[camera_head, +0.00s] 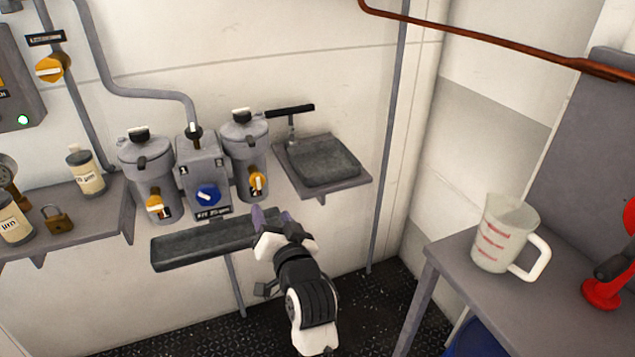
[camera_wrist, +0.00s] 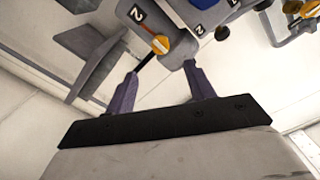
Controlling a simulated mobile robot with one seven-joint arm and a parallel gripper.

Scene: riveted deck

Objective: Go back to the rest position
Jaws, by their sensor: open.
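My gripper (camera_head: 268,215) is in the middle of the head view, in front of the grey trough (camera_head: 190,246) below the wall-mounted canisters. In the wrist view my gripper (camera_wrist: 160,85) shows its two purple fingers apart, with nothing clearly held between them. Beyond the fingers are a canister's yellow valve knob (camera_wrist: 160,44) and a label with a 2. In the head view the right canister (camera_head: 245,150) with its yellow knob (camera_head: 257,184) is just above my gripper. The left canister (camera_head: 148,170) and the box with a blue knob (camera_head: 207,194) stand beside it.
A grey shelf (camera_head: 108,205) with bottles and a padlock (camera_head: 57,219) is at left. A small basin (camera_head: 323,163) with a black-handled tap is right of the canisters. A measuring jug (camera_head: 503,235) and a red object (camera_head: 603,290) stand on the right-hand bench (camera_head: 460,262).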

